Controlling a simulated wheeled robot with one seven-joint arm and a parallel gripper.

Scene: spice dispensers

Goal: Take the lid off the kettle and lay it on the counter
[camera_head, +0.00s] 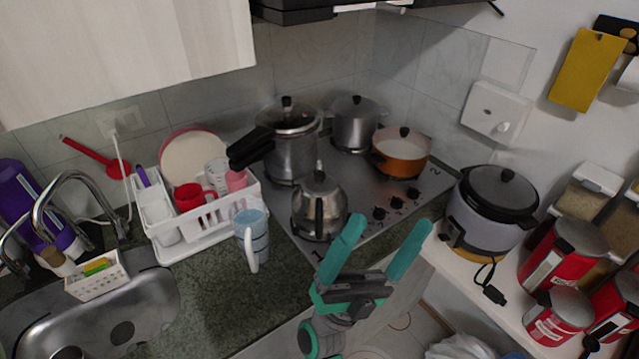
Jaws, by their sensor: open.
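The metal kettle (318,212) stands upright on the front left of the stove top. The dark green counter (215,295) lies to the left of the stove, with bare room in front of the dish rack.
A pressure cooker (292,145), a grey pot (355,122) and an orange pot (400,155) stand behind the kettle. A blue patterned jug (251,237) and a white dish rack (205,220) are left of it. A rice cooker (488,212) stands at right.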

